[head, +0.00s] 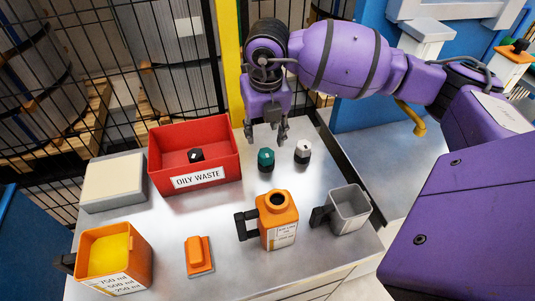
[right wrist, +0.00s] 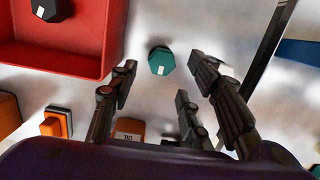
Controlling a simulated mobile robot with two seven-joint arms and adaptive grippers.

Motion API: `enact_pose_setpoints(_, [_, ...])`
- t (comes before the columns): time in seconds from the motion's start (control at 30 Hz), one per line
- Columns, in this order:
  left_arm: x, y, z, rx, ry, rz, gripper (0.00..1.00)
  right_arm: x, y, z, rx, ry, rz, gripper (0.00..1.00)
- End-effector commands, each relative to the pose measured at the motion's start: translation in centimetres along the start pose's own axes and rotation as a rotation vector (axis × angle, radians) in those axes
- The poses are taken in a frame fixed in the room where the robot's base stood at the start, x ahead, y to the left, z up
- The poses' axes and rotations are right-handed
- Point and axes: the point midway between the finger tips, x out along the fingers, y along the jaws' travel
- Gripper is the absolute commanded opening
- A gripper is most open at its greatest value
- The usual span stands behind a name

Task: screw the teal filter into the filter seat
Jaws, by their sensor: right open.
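The teal filter (head: 266,158) stands upright on the metal bench, with a dark base and a small white mark. It also shows in the right wrist view (right wrist: 161,60), between and beyond the finger tips. My right gripper (head: 267,135) is open and empty, pointing down just behind and above the teal filter; I see no contact. An orange can (head: 279,216) with a dark round opening on top stands in front of the filter. I cannot tell for sure which thing is the filter seat. My left gripper is not in view.
A white and black filter (head: 303,151) stands close right of the teal one. A red OILY WASTE bin (head: 225,160) holds a black filter (head: 195,155). An orange jug (head: 128,252), orange block (head: 198,251), grey jug (head: 352,218) and pale box (head: 115,180) stand around.

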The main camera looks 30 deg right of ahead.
Motion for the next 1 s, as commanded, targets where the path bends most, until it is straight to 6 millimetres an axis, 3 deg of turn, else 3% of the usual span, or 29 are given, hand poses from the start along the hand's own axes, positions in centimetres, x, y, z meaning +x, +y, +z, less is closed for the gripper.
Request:
enact_pose_setpoints(0.23, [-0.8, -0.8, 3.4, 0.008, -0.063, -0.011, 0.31, 2.5, 0.1, -0.2, 0.014, 0.005, 0.002, 0.44])
enact_pose_setpoints(0.53, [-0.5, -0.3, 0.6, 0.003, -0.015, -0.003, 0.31, 5.9, -0.1, -0.6, 0.013, 0.006, 0.004, 0.44])
enact_pose_setpoints(0.7, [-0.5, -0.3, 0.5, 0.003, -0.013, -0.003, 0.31, 7.7, 0.0, -0.6, 0.011, 0.003, 0.005, 0.44])
enact_pose_setpoints(0.87, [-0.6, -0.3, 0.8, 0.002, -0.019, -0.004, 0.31, 7.7, 0.0, -0.6, 0.011, 0.003, 0.005, 0.44])
enact_pose_setpoints(1.0, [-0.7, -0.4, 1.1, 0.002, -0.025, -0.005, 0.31, 7.7, 0.0, -0.6, 0.011, 0.003, 0.006, 0.29])
